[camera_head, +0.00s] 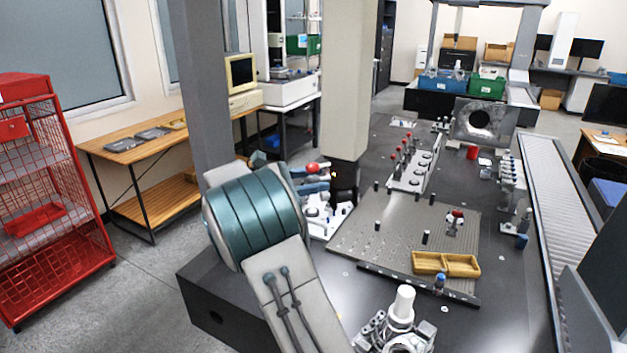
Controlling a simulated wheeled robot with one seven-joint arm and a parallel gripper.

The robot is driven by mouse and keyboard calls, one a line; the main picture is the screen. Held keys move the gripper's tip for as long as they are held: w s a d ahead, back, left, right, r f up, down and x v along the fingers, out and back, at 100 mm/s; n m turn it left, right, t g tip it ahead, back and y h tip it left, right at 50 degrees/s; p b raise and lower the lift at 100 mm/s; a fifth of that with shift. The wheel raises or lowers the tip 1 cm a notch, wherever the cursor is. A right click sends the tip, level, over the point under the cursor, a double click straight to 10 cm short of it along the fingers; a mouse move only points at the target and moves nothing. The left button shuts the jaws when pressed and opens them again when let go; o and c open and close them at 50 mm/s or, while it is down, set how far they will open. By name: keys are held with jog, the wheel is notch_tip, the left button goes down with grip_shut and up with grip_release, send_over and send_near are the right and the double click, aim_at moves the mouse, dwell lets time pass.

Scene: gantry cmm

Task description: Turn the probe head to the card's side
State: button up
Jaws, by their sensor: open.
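The probe head (344,182) is the dark block under the beige vertical column (348,80), above the left edge of the dark table. A small orange mark shows on its face. My gripper (325,181), with blue-grey fingers, is open just left of the probe head, and its fingertips are close to it. I cannot tell whether they touch. A red ball (312,168) shows at the fingers; what it belongs to is unclear. My arm hides part of this area. I cannot pick out the card with certainty.
A perforated plate (385,245) with pins and a yellow tray (430,263) lies right of the probe head. A white rack (325,222) stands below my gripper. A grey pillar (205,90) rises on the left. A roller conveyor (560,190) runs along the right.

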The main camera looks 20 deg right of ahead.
jog(key=a+b, duration=0.1)
jog(key=a, duration=1.3)
jog(key=shift+w+b, duration=0.3)
jog(key=shift+b, duration=0.05)
jog(key=shift+d, duration=0.2)
jog(key=s+d+f+m+y, duration=0.4)
jog(key=s+d+y, duration=0.4)
jog(key=s+d, duration=0.3)
jog(key=s+a+f+m+t+y, duration=0.1)
jog(key=s+a+f+m+y, duration=0.1)
jog(key=s, duration=0.5)
jog(key=s+a+f+m+t+y, duration=0.1)
jog(key=s+a+f+m+y, duration=0.1)
jog(key=s, duration=0.5)
jog(key=s+a+f+m+t+y, duration=0.2)
jog(key=s+f+m+y, duration=0.1)
jog(key=s+m+y, duration=0.3)
jog(key=shift+s+a+f+m, duration=0.2)
jog(key=shift+s+a+m, duration=0.15)
jog(key=shift+s+m, duration=0.4)
jog(key=shift+s, duration=0.1)
